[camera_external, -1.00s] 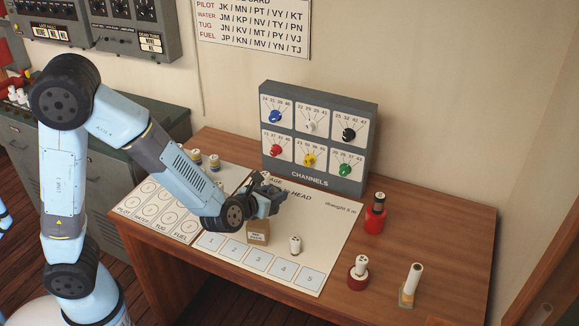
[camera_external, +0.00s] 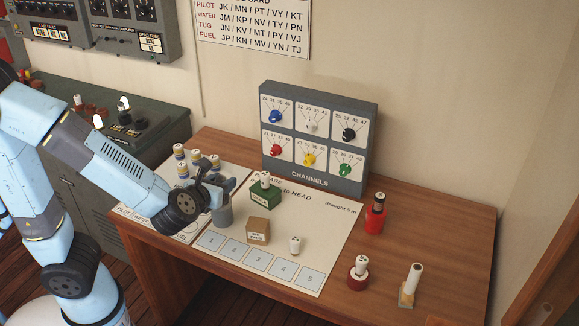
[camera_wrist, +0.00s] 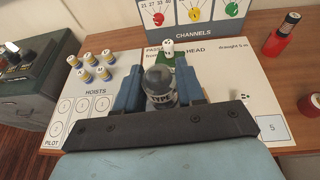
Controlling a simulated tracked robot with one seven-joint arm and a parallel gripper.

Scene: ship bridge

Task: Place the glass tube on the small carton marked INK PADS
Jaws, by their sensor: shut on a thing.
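My gripper (camera_external: 222,191) is at the left part of the chart sheet on the desk. It is shut on a grey, round-topped tube (camera_external: 222,215), seemingly the glass tube, which looks upright. In the wrist view the tube (camera_wrist: 159,86) sits between the blue fingers, with lettering that reads TYPE. I cannot tell whether its base touches the sheet. The small brown carton (camera_external: 258,231) with a white label, likely the INK PADS one, stands on the sheet to the right of the tube, apart from it. Its top looks bare. The carton is hidden in the wrist view.
A green box (camera_external: 265,197) with a white peg on it stands behind the carton. Another white peg (camera_external: 295,244) stands to its right. Several blue-and-yellow-banded pegs (camera_external: 196,160) stand at left. The CHANNELS panel (camera_external: 318,138) is at the back; red holders (camera_external: 375,220) are at right.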

